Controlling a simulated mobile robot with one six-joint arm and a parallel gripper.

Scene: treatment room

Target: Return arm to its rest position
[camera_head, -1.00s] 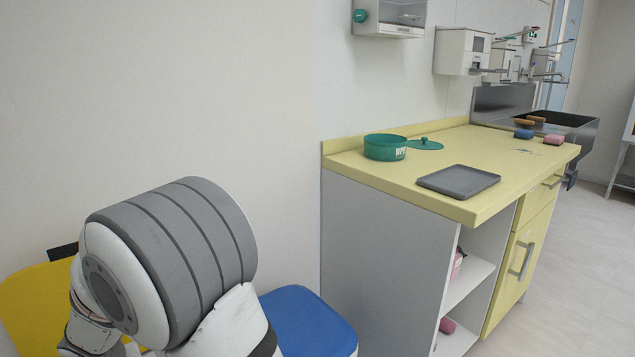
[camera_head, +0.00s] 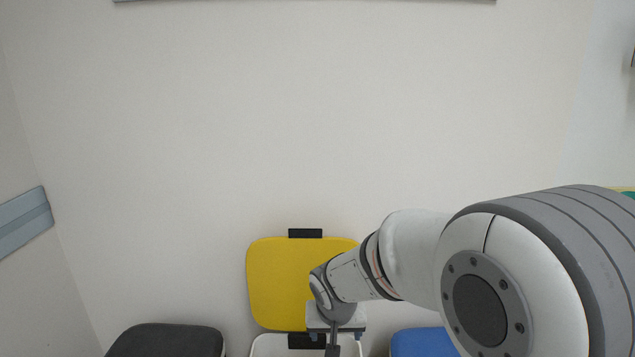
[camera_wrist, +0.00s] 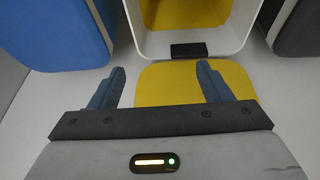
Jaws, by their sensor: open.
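A grey-blue rail (camera_head: 24,221) runs along the left wall.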

